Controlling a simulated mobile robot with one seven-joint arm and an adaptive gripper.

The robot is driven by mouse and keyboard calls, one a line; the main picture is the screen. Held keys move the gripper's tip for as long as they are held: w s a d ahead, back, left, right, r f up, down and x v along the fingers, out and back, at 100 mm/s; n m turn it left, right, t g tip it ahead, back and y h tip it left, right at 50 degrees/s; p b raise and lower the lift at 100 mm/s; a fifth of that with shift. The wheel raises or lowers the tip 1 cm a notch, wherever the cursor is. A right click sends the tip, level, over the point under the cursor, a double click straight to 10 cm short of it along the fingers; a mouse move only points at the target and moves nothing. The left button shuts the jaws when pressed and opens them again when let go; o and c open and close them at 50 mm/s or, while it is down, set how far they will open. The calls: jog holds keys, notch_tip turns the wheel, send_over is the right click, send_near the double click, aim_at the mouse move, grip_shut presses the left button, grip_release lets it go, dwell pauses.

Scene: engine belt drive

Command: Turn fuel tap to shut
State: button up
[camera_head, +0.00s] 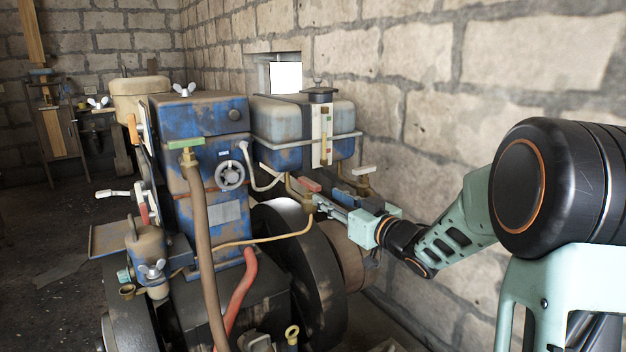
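The fuel tank (272,122) is a worn blue and grey box on the wall side of the engine. Below it a brass tap with a red lever (309,185) sits on the thin fuel pipe (268,241). A second brass tap with a pale lever (363,171) stands to its right, under the tank's right end. The picture does not label either tap. My gripper (322,205) reaches in from the right, its tip close beside the red-levered tap. I cannot tell whether it touches. Its fingers are small and partly overlap the tap, so their opening is unclear.
The blue engine block (208,150) with a small handwheel (230,175) stands left of the tank. A large dark flywheel (318,275) lies just below my gripper. A brown hose (203,255) and red hose (240,288) hang in front. The stone wall (420,80) is close behind.

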aim_at(300, 178)
jog(key=shift+w+d+r, duration=0.1)
jog(key=shift+w+r, duration=0.25)
jog(key=shift+w, duration=0.05)
jog(key=x, duration=1)
jog(key=shift+w, duration=0.1)
grip_shut()
